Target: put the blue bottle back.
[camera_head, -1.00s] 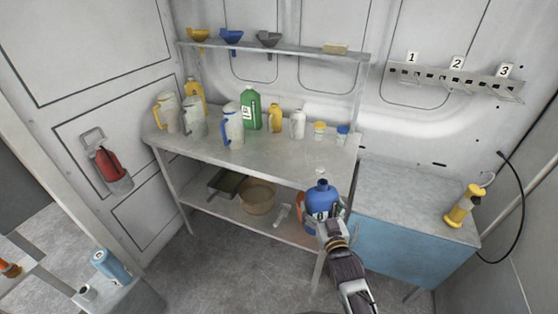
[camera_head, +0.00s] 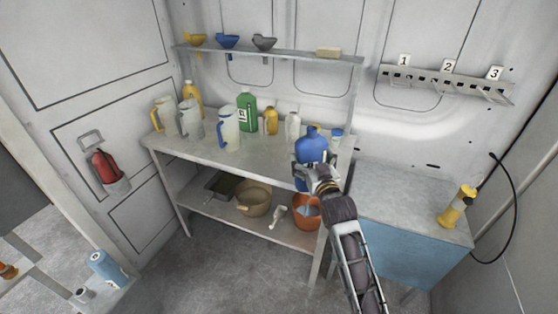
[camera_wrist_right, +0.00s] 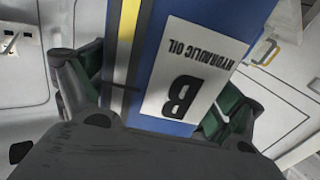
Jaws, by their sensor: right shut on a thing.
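The blue bottle (camera_head: 312,146) is held upright by my right gripper (camera_head: 312,172) at the front right of the workbench's top (camera_head: 262,158). In the head view it overlaps the bench's right end, and I cannot tell whether it touches the top. In the right wrist view the bottle (camera_wrist_right: 190,60) fills the middle between the green-padded fingers (camera_wrist_right: 155,100). Its white label reads "HYDRAULIC OIL B", upside down there. The gripper is shut on the bottle's lower body. My left gripper is not in view.
An orange bucket (camera_head: 306,213) is on the lower shelf. A blue cabinet (camera_head: 400,245) stands right.

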